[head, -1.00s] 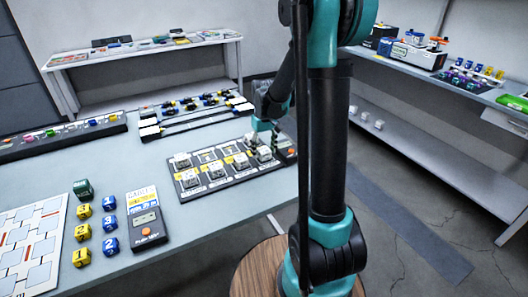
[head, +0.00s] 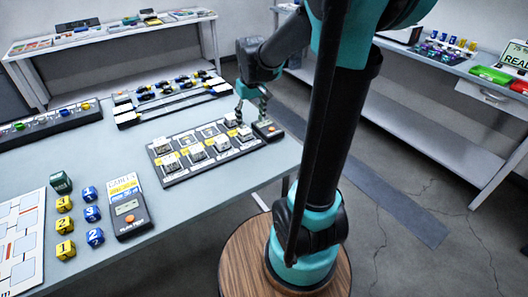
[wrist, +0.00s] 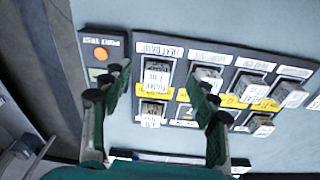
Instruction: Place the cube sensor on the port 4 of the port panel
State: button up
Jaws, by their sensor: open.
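The port panel (head: 176,174) is a dark board on the table, with two rows of ports and yellow and white labels. Small grey-white cube sensors sit on several ports, including a front-right one (head: 244,134) and a back-right one (head: 231,119). My gripper (head: 251,112) is open with its fingers pointing down, near the panel's right end. In the wrist view, my open gripper (wrist: 158,80) has two sensors between its fingers in the picture, one (wrist: 157,76) above the other (wrist: 153,112). Neither is gripped. I cannot tell which port is number 4.
A port tester with an orange button (wrist: 100,54) is beside the panel's end. A handheld meter (head: 127,208), blue and yellow number cubes (head: 91,213) and a green block (head: 61,183) stand left of the panel. A long cable rack (head: 165,101) lies behind.

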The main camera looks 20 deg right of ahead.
jog(key=s+f+m+t, duration=0.1)
jog(key=s+f, duration=0.2)
jog(key=s, duration=0.2)
jog(key=s+d+f+t, duration=0.1)
jog(key=s+f, duration=0.2)
jog(key=s, duration=0.2)
jog(key=s+d+f+m+t, duration=0.1)
jog(key=s+f, duration=0.2)
jog(key=s, duration=0.3)
jog(key=shift+s+d+f+m, duration=0.1)
jog(key=shift+d+f+m, duration=0.15)
jog(key=shift+m, duration=0.05)
